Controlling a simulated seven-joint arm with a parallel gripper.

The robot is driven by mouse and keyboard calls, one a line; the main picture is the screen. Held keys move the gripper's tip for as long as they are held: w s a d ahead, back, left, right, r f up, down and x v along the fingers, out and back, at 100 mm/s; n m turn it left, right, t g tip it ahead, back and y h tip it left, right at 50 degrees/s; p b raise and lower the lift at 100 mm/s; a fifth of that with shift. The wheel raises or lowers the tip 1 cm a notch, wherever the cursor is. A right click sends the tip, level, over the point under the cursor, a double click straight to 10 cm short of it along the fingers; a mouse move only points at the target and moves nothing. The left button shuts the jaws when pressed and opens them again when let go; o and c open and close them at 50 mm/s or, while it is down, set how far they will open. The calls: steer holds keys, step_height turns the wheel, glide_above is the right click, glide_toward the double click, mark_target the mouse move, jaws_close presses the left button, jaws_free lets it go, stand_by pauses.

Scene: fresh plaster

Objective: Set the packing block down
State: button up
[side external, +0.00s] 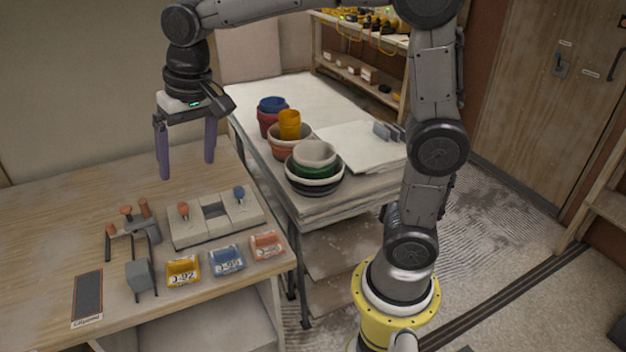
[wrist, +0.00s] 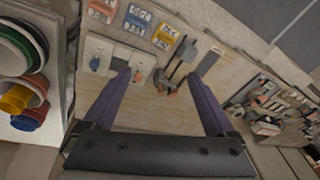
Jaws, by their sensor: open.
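My gripper (side external: 187,168) is open and empty, its two purple fingers pointing down, well above the wooden bench. A pale fixture (side external: 190,233) lies on the bench, lower right of the gripper. It has a dark square recess (side external: 213,209) between a red-knobbed part (side external: 184,209) and a blue-knobbed part (side external: 239,194).
A rack with red-brown handled tools (side external: 128,212) stands left of the fixture. A dark mat (side external: 88,296) lies front left. Stacked pots (side external: 314,156) stand on the adjoining table.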

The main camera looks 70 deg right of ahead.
steer(key=s+d+f+n+t, duration=0.1)
steer(key=s+d+n, duration=0.1)
steer(key=s, duration=0.8)
steer(key=s+d+f+n+t, duration=0.2)
steer(key=s+d, duration=0.1)
steer(key=s, duration=0.8)
steer(key=shift+f+n, duration=0.3)
steer(key=shift+n, duration=0.1)
